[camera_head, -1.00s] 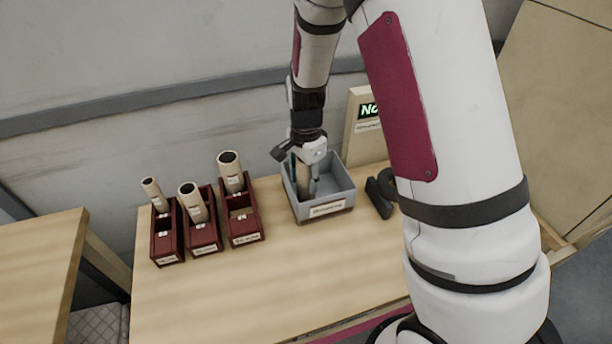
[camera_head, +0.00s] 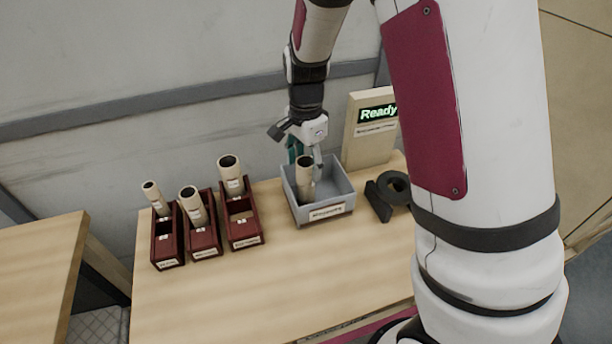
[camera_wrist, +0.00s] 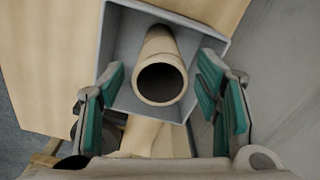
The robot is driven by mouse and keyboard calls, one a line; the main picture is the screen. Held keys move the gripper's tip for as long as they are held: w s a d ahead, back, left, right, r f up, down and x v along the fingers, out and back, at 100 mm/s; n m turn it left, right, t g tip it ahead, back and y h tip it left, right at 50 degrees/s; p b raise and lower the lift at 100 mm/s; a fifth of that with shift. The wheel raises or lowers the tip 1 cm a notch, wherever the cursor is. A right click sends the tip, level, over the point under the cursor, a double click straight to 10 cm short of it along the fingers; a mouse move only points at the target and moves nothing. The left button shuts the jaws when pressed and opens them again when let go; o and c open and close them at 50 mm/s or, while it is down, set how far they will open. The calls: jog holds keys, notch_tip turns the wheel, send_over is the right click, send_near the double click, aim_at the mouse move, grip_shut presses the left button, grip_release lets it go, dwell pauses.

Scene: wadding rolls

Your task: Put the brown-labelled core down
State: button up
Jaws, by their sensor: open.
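A tan cardboard core (camera_head: 304,178) stands in the grey bin (camera_head: 325,212), near its back left part. Its open end faces up in the wrist view (camera_wrist: 160,82), where the grey bin (camera_wrist: 118,50) surrounds it. I cannot see a brown label on it. My gripper (camera_head: 306,152) is just above the core's top. In the wrist view my gripper (camera_wrist: 163,98) has its teal pads wide apart, one on each side of the core, with gaps between. It holds nothing.
Three dark red holders (camera_head: 168,245) (camera_head: 205,240) (camera_head: 243,225) stand to the left, each with a tan core at its back. A sign reading "Ready" (camera_head: 378,113) stands behind the bin. A dark tape-like roll (camera_head: 395,187) lies to the right. The front table area (camera_head: 240,295) is clear.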

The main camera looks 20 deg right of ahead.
notch_tip(320, 180, up, 6)
jog(key=shift+f, duration=0.1)
jog(key=shift+s+r, duration=0.1)
jog(key=shift+r, duration=0.2)
jog(key=s+d+r+n+t, duration=0.1)
jog(key=s+r+n+t, duration=0.1)
jog(key=s+r+n, duration=0.75)
jog(key=s+r+n+t, duration=0.1)
jog(key=s+r+n, duration=0.1)
jog(key=s, duration=0.5)
jog(key=s+d+r+n+t, duration=0.1)
jog(key=s+r+n, duration=0.2)
jog(key=s, duration=0.5)
jog(key=shift+s, duration=0.25)
